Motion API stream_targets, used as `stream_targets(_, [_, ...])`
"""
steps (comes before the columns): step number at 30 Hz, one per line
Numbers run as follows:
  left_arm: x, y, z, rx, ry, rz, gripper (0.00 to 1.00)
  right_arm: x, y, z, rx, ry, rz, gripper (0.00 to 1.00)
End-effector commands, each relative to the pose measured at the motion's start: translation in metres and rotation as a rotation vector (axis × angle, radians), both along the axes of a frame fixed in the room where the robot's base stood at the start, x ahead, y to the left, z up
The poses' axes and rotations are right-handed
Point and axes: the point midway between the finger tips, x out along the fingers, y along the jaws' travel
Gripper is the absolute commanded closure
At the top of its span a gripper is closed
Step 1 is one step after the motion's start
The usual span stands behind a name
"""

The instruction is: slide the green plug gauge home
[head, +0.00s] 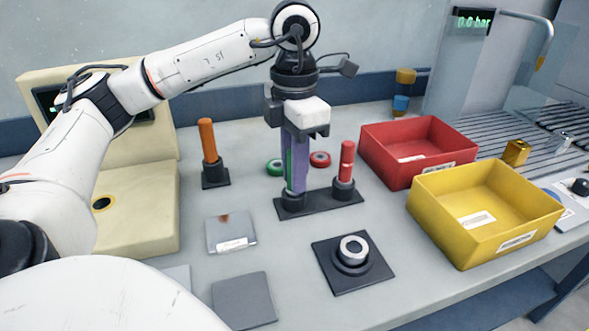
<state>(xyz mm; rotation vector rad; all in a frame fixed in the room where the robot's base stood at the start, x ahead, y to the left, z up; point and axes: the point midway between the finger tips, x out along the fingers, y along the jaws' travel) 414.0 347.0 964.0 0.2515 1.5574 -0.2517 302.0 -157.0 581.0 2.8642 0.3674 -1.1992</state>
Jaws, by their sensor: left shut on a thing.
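My left gripper (296,186) points straight down over the black two-socket base plate (319,203). Its long purple-grey fingers are shut on the green plug gauge (287,160), which shows only as a thin green strip at their left side. The fingertips are just above or at the left socket (292,203); the fingers hide the gauge's lower end, so I cannot tell how deep it sits. A red plug gauge (347,160) stands upright in the right socket. My right gripper is out of view.
An orange plug (207,138) stands in its own holder at left. A green ring (275,167) and red ring (320,159) lie behind. Red (408,175) and yellow (462,238) bins stand right. A grey ring (353,247) sits on a black fixture (335,277) in front.

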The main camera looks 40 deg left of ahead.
Motion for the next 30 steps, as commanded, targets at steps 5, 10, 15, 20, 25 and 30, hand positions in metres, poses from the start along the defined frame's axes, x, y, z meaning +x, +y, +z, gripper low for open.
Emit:
stream_targets(5, [0.0, 0.0001, -0.0033, 0.0, 0.0, 0.0, 1.0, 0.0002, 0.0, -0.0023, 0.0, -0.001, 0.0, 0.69])
stream_targets(10, [0.0, 0.0001, -0.0032, 0.0, -0.001, 0.0, 1.0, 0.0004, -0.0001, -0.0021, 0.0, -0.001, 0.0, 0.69])
stream_targets(15, [0.0, 0.0001, -0.0033, 0.0, 0.0, 0.0, 0.7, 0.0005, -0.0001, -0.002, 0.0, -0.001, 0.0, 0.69])
stream_targets(20, [0.0, 0.0001, -0.0033, 0.0, 0.0, 0.0, 0.6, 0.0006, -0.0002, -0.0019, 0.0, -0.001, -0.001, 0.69])
stream_targets(25, [-0.0001, 0.0, -0.0034, 0.0, 0.0, 0.0, 0.6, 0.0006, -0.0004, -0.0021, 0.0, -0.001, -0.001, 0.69])
stream_targets(30, [0.0, 0.0, -0.0033, 0.0, 0.0, 0.0, 0.6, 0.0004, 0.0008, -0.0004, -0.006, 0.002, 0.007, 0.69])
